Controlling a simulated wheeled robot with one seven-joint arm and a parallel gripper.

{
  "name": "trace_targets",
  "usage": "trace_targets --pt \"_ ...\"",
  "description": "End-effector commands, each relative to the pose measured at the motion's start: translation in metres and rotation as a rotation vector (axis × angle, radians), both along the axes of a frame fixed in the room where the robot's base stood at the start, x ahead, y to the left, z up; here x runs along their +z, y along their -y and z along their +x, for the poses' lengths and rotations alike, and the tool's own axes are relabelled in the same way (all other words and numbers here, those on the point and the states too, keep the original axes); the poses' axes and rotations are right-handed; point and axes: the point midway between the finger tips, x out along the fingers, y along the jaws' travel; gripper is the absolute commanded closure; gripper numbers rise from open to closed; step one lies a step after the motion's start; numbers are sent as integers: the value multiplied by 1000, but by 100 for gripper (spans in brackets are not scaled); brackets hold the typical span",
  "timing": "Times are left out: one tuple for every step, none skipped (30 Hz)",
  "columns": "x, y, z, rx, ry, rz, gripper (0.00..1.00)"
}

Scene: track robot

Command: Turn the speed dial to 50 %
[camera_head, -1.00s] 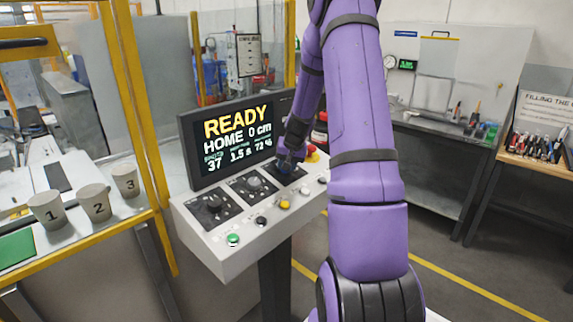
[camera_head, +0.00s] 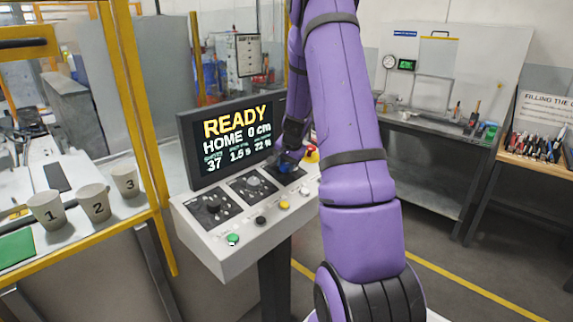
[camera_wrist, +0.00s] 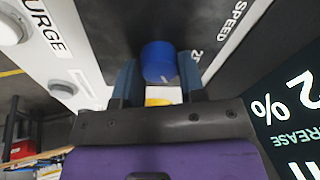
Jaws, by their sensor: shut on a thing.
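The speed dial (camera_wrist: 158,62) is a round blue knob on a dark plate, with the printed word SPEED beside it in the wrist view. My gripper (camera_wrist: 159,75) has one finger on each side of the knob and is shut on it. In the head view my gripper (camera_head: 287,163) is at the right-hand dial plate of the console (camera_head: 220,250), and the arm partly covers the dial. The dial's pointer cannot be made out.
Two other dials, the left one (camera_head: 213,205) and the middle one (camera_head: 253,182), sit on the console. Green (camera_head: 233,239), black (camera_head: 260,221) and yellow (camera_head: 284,205) buttons line its front. A red emergency knob (camera_head: 312,155) is close to my gripper. Numbered cups stand at left.

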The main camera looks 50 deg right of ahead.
Motion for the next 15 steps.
trace_targets --pt "1 0 1 1 2 -1 87" --pt "1 0 1 1 2 -1 87" --pt "1 0 1 1 2 -1 87" --pt "1 0 1 1 2 -1 87" --pt "1 0 1 1 2 -1 87" --pt "1 0 1 1 2 -1 87" --pt "1 0 1 1 3 -1 87" --pt "1 0 1 1 3 0 58" --pt "1 0 1 1 2 -2 49" --pt "1 0 1 1 2 -1 42" --pt "1 0 1 1 2 -1 38" --pt "1 0 1 1 2 -1 38" --pt "1 0 1 1 2 -1 38" --pt "1 0 1 1 2 -1 38" --pt "1 0 1 1 1 -1 38"
